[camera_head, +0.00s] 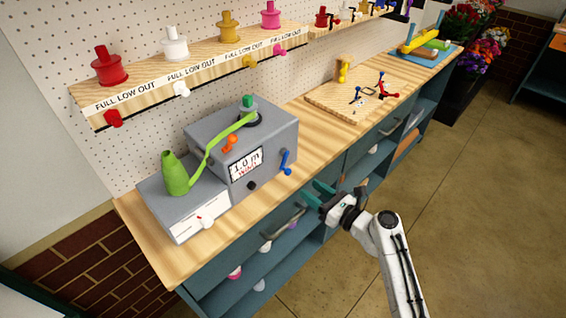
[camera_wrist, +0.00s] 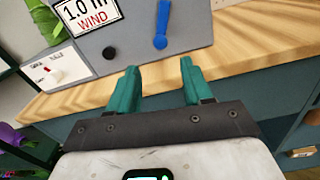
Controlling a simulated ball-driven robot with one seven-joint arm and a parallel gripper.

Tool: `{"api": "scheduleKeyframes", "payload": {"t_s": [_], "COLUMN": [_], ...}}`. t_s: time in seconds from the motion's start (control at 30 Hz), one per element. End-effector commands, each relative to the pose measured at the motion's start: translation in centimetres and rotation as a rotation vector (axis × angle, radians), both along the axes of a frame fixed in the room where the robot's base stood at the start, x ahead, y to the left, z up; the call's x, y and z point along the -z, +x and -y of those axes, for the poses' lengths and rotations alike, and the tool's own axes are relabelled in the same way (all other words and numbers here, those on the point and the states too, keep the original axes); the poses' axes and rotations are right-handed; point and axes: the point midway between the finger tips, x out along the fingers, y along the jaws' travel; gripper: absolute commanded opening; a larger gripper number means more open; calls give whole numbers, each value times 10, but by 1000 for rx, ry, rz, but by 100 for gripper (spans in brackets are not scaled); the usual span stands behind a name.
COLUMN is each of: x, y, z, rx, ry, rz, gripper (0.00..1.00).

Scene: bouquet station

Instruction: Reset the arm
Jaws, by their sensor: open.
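My gripper (camera_head: 318,194) has teal fingers and hangs in front of the bench's front edge, at about the height of the bench top. In the wrist view the two fingers of my gripper (camera_wrist: 162,85) stand apart with nothing between them. Beyond the fingertips are the wooden bench top (camera_wrist: 235,60) and the grey winding machine (camera_wrist: 190,30). My arm reaches up from the lower right in the head view and is bent at the elbow.
The grey machine (camera_head: 270,135) has a blue crank (camera_head: 285,160), an orange lever (camera_head: 230,143) and a green ribbon running from a green cone (camera_head: 175,172). A wooden board (camera_head: 325,103) with small tools lies further along. Blue-grey drawers are below; open floor (camera_head: 470,220) is at right.

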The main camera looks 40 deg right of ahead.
Motion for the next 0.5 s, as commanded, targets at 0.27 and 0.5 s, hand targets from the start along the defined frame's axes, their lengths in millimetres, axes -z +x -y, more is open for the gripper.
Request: {"api": "scheduleKeyframes", "payload": {"t_s": [0.27, 0.5], "x": [1, 37], "y": [0, -17], "z": [-3, -78], "rx": [-10, -311], "ry": [-17, -552], "rz": [-5, -135], "gripper": [50, 50]}}
